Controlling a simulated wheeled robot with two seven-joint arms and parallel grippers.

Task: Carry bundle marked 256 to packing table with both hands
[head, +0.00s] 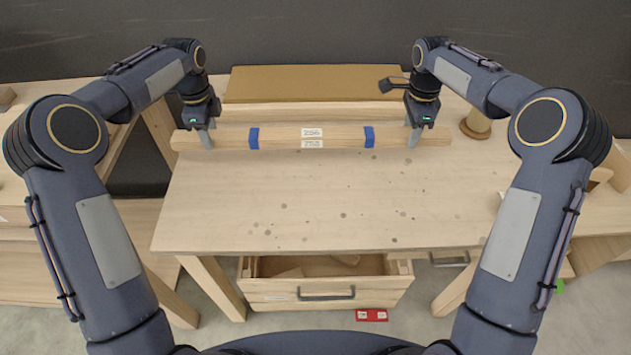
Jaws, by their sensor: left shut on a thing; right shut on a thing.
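The bundle (340,138) is a long bar of pale wood with two blue bands and white labels at its middle that appear to read 256. It lies level across the far half of a light wooden table (300,205), its left end reaching the table's left edge. My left gripper (206,138) is shut on the bundle near its left end. My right gripper (414,136) is shut on it near its right end. I cannot tell whether the bundle touches the tabletop or hangs just above it.
A brown board (310,83) lies along the table's back edge. A wooden spool-like piece (476,124) stands at the back right. An open drawer (325,290) sticks out below the table's front. A red tag (371,315) lies on the floor. The table's front half is clear.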

